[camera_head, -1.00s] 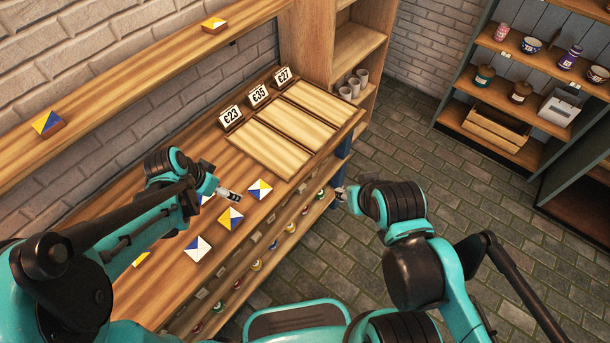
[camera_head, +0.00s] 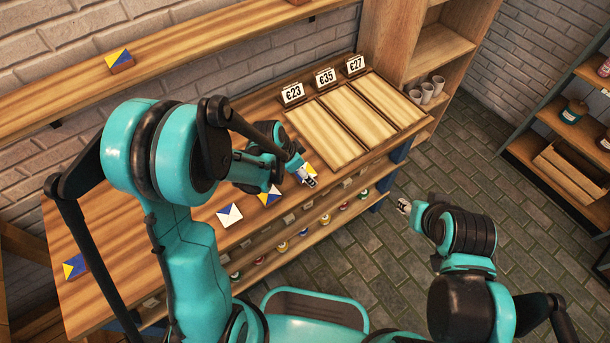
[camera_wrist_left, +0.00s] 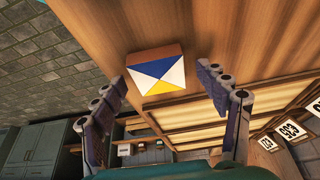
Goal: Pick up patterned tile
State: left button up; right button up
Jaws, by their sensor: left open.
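A square tile (camera_wrist_left: 157,74) with white, blue and yellow triangles lies on the wooden counter in the left wrist view. In the head view it is mostly hidden by my left gripper (camera_head: 307,180), with a bit of yellow (camera_head: 311,168) showing. The left gripper's fingers (camera_wrist_left: 160,80) are spread either side of the tile's direction, open and empty. The tile lies just beyond the fingertips. My right gripper (camera_head: 403,206) is beyond the counter's front edge, away from the tiles, too small to read.
A white-and-blue tile (camera_head: 229,214), a yellow, blue and white tile (camera_head: 268,196) and a yellow-blue tile (camera_head: 74,266) lie on the counter (camera_head: 190,245). Another tile (camera_head: 120,59) sits on the upper shelf.

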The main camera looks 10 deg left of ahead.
pick_arm(q)
jog(key=shift+s+r, duration=0.1)
jog(key=c, duration=1.3)
